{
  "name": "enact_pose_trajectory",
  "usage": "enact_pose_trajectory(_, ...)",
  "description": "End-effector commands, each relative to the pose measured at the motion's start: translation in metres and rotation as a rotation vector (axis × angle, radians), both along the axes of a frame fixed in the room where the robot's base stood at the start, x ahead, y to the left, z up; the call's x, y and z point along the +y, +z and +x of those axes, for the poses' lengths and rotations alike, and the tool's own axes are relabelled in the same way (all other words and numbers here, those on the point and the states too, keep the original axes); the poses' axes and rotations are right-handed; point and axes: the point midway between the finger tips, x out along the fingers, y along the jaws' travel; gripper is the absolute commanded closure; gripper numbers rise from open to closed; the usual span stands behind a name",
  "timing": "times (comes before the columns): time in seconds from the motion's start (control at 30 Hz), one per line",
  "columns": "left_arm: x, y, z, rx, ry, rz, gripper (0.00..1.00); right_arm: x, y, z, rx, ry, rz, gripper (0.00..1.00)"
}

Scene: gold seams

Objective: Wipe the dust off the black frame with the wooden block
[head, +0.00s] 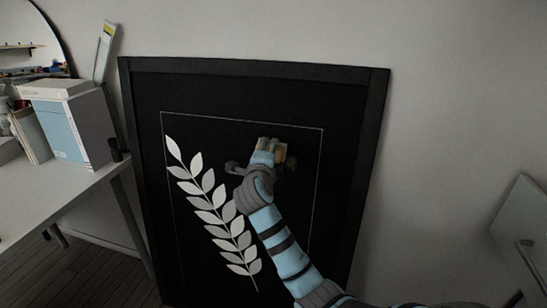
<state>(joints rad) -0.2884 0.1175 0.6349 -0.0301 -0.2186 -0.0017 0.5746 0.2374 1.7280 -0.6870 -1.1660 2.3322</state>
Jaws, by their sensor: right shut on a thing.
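The black frame (250,68) leans upright against the wall in the head view. It holds a black picture with a pale leafy branch (211,205) and a thin white border line. My right gripper (272,152) is in front of the picture's upper right part, shut on the wooden block (289,158). Only a small tan part of the block shows beside the fingers. I cannot tell whether the block touches the picture surface. No dust can be made out on the frame. My left gripper is not in view.
A white desk (62,192) stands at the left with a box (68,124), books and a round mirror (28,38). A pale panel with a handle (524,248) is at the lower right. The wall right of the frame is bare.

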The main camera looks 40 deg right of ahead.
Motion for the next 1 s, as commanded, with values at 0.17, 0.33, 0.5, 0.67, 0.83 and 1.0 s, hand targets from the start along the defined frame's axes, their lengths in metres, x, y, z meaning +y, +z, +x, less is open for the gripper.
enact_pose_trajectory(0.17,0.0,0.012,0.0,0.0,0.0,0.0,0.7,-0.003,0.019,0.001,-0.001,0.0,-0.003,0.87)
enact_pose_trajectory(0.33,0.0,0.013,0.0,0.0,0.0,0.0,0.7,-0.011,0.018,-0.011,-0.001,-0.002,-0.004,0.87)
enact_pose_trajectory(0.5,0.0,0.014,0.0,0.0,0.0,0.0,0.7,-0.02,0.018,-0.026,-0.002,-0.002,-0.005,0.87)
enact_pose_trajectory(0.67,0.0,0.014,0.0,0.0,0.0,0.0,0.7,-0.024,0.017,-0.032,0.0,-0.001,-0.004,0.87)
enact_pose_trajectory(0.83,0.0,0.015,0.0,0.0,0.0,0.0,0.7,-0.037,0.017,-0.048,0.0,-0.002,-0.006,0.87)
enact_pose_trajectory(1.0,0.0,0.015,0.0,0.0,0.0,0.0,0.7,-0.043,0.016,-0.056,0.0,-0.001,-0.004,0.87)
